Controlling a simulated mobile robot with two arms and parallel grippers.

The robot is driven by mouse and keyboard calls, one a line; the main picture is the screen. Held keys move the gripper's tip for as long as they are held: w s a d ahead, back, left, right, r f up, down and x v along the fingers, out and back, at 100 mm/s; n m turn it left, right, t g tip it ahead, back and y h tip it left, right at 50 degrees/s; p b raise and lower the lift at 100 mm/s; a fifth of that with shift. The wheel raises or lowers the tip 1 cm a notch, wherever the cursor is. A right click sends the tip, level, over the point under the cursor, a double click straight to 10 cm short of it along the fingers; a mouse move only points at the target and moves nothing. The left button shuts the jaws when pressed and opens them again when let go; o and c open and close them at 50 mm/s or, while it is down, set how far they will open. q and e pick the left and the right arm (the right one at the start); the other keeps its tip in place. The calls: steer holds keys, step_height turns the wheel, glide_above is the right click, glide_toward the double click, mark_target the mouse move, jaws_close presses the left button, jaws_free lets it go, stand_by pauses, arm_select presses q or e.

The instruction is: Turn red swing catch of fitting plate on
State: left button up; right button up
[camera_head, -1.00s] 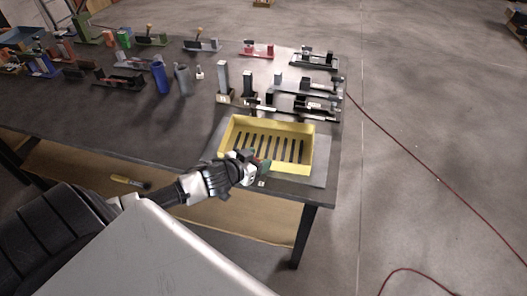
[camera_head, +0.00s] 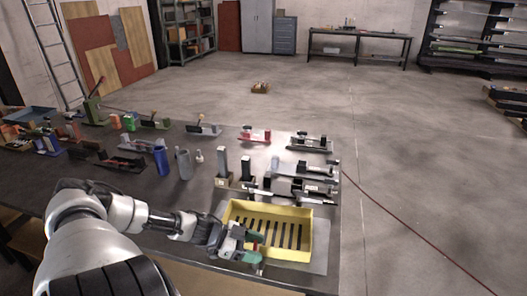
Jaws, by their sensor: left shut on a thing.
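My left gripper (camera_head: 240,240) comes in from the left at the front left corner of the yellow tray. It is shut at a small green piece with a red part, which I take as the fitting plate (camera_head: 251,258) and its red swing catch (camera_head: 257,241). The jaws cover much of both, so the exact grip and the angle of the catch cannot be told. The green piece shows at the tray's front edge; whether it touches the tray is unclear. My right gripper is not in view.
The slotted yellow tray (camera_head: 307,232) stands on a grey mat (camera_head: 321,262) at the table's right corner. Behind it are several dark fixtures, a red fixture (camera_head: 255,137), a blue cylinder (camera_head: 161,160) and a grey cylinder (camera_head: 183,164). A red cable (camera_head: 400,228) lies on the floor.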

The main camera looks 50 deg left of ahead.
arm_select(q)
steer(key=shift+m+g+h+b, duration=0.9)
steer(key=shift+m+b, duration=0.2)
steer(key=shift+m, duration=0.1)
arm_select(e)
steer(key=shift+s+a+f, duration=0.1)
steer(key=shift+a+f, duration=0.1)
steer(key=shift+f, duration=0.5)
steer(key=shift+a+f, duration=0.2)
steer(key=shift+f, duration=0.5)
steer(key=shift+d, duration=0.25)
arm_select(q)
steer(key=o, duration=1.3)
steer(key=p+v, duration=0.2)
steer(key=v, duration=0.8)
steer(key=shift+s+a+r, duration=0.1)
steer(key=shift+a+r, duration=0.1)
steer(key=shift+a, duration=0.1)
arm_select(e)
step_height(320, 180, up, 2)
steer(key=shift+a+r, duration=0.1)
